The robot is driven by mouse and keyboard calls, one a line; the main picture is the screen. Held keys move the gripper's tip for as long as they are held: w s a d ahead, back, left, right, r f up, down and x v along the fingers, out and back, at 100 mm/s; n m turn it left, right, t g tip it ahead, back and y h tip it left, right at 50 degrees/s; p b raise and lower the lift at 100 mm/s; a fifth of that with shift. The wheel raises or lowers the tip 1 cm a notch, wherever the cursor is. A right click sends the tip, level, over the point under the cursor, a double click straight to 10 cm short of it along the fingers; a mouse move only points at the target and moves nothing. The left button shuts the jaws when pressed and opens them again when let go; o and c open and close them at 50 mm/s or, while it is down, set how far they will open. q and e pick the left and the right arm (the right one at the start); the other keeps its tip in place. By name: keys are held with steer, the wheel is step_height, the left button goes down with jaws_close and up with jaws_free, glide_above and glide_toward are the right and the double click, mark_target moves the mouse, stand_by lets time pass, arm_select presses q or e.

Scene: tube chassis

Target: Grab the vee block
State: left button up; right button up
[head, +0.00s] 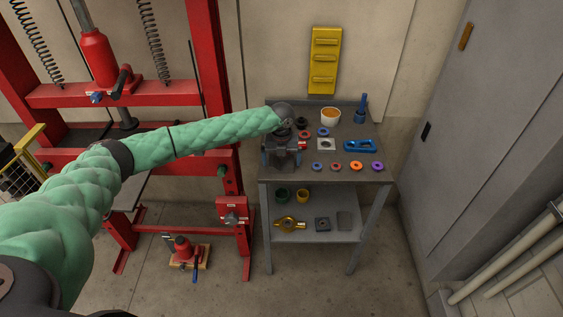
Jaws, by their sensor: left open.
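My left arm reaches across from the left to the small grey workbench (335,177). My left gripper (282,159) is at the left end of its top, with its fingers pointing down and apart. I cannot tell what, if anything, lies between the fingers, because the gripper hides that spot. I cannot clearly make out a vee block. A small dark block (322,224) lies on the lower shelf, but its shape is too small to identify. My right gripper is not in view.
On the top, right of the gripper, are several coloured rings, a white cup (330,117), a blue holder (360,146) and an upright blue tool (361,108). A yellow valve-like part (288,224) is on the lower shelf. A red press frame (205,60) stands left.

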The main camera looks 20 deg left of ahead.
arm_select(q)
steer(key=shift+f, duration=0.35)
steer(key=c, duration=1.6)
steer(key=shift+r, duration=0.1)
steer(key=shift+c, duration=0.8)
steer(key=shift+r, duration=0.15)
